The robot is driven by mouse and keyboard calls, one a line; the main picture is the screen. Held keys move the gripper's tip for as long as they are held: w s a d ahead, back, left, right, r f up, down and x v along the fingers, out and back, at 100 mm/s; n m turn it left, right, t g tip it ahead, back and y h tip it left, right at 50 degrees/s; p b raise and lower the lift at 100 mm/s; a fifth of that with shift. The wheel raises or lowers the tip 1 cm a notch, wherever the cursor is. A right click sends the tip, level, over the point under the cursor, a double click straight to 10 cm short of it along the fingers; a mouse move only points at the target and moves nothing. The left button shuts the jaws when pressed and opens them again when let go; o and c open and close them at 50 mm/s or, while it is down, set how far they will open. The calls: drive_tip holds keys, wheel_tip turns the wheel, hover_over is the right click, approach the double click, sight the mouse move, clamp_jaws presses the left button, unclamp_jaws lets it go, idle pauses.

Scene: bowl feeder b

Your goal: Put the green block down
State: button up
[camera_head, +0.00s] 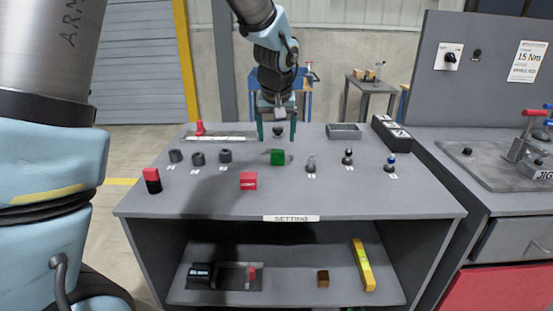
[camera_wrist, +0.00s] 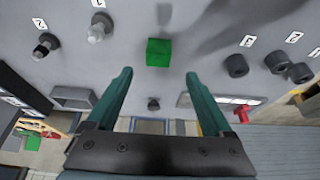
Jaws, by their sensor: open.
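The green block (camera_head: 277,157) rests on the grey table top, near its middle. In the wrist view the green block (camera_wrist: 159,52) lies beyond my fingertips and apart from them. My gripper (camera_head: 277,134) is above the back of the table in the head view, with its two green fingers pointing down and spread apart. The wrist view also shows my gripper (camera_wrist: 161,75) open, with nothing held between the fingers. A small dark knob (camera_wrist: 153,104) shows between the fingers, on the table behind the block.
A red block (camera_head: 248,181) lies in front of the green one. Several dark cylinders (camera_head: 197,158) stand to the left and knobbed pegs (camera_head: 348,157) to the right. A grey tray (camera_head: 344,131) is at the back. The table's front strip is clear.

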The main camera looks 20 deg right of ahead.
sight(278, 151)
drive_tip(key=shift+s+p+x, duration=0.15)
drive_tip(key=shift+p+x, duration=0.4)
drive_tip(key=shift+x, duration=1.35)
drive_tip(key=shift+s+p+x, duration=0.1)
drive_tip(key=shift+p+x, duration=0.45)
drive_tip(key=shift+x, duration=1.35)
drive_tip(key=shift+f, duration=0.1)
clamp_jaws()
